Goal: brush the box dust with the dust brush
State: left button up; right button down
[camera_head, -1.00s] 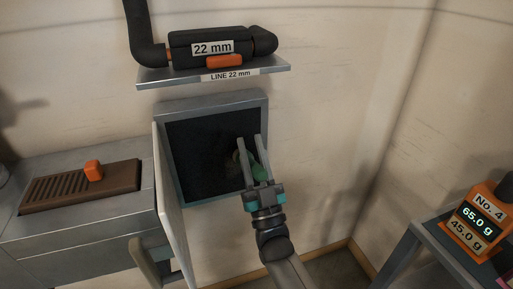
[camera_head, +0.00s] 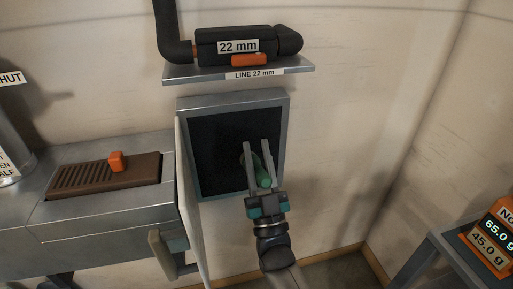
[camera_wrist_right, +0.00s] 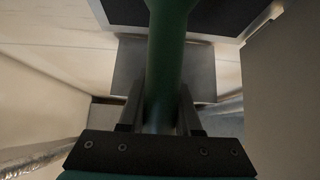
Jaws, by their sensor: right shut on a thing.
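The open wall box (camera_head: 213,150) has a grey frame and a dark inside; the dust in it cannot be made out. Its pale door (camera_head: 191,205) stands open at the left. My right gripper (camera_head: 258,163) is at the front of the box, toward its lower right. It is shut on the green handle of the dust brush (camera_head: 263,179). In the right wrist view the green handle (camera_wrist_right: 167,60) runs up between the fingers toward the dark opening. The brush's far end is hidden in that view. My left gripper is not in view.
A shelf (camera_head: 240,74) with a black pipe (camera_head: 250,38) labelled 22 mm is above the box. A metal cabinet (camera_head: 100,215) with a brown grille (camera_head: 100,176) is left of the door. An orange scale (camera_head: 492,240) stands on a table at right.

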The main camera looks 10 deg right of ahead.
jog(key=s+p, duration=0.5)
jog(key=s, duration=1)
jog(key=shift+d+p, duration=0.25)
jog(key=shift+p, duration=0.05)
jog(key=c, duration=1.1)
grip_release()
grip_shut()
